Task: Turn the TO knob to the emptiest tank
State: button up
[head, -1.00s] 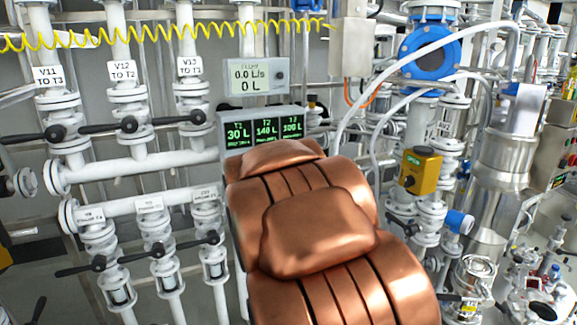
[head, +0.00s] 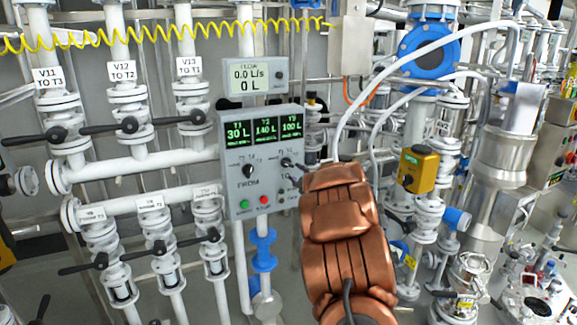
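A grey control panel (head: 230,205) hangs in the middle of the head view. Its green displays read T1 30 L (head: 237,132), T2 140 L (head: 265,129) and T3 100 L (head: 291,124). The FROM knob (head: 247,171) is black and sits low on the left of the panel. The TO knob (head: 287,162) is a small dark knob to its right; I cannot read its pointing. My gripper (head: 297,174) is at the panel's right side, close to the TO knob. My copper-coloured arm hides most of it, so its fingers and any contact are unclear.
A green button (head: 244,204) and a red button (head: 264,200) sit below the knobs. A flow meter (head: 253,76) above reads 0.0 L/s and 0 L. Valves with black levers (head: 130,125) stand left. A yellow box (head: 418,171) and white hoses are right.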

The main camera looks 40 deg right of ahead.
aim_at(288, 165)
jog(key=shift+p+x, duration=1.4)
jog(key=shift+x, duration=2.5)
grip_shut()
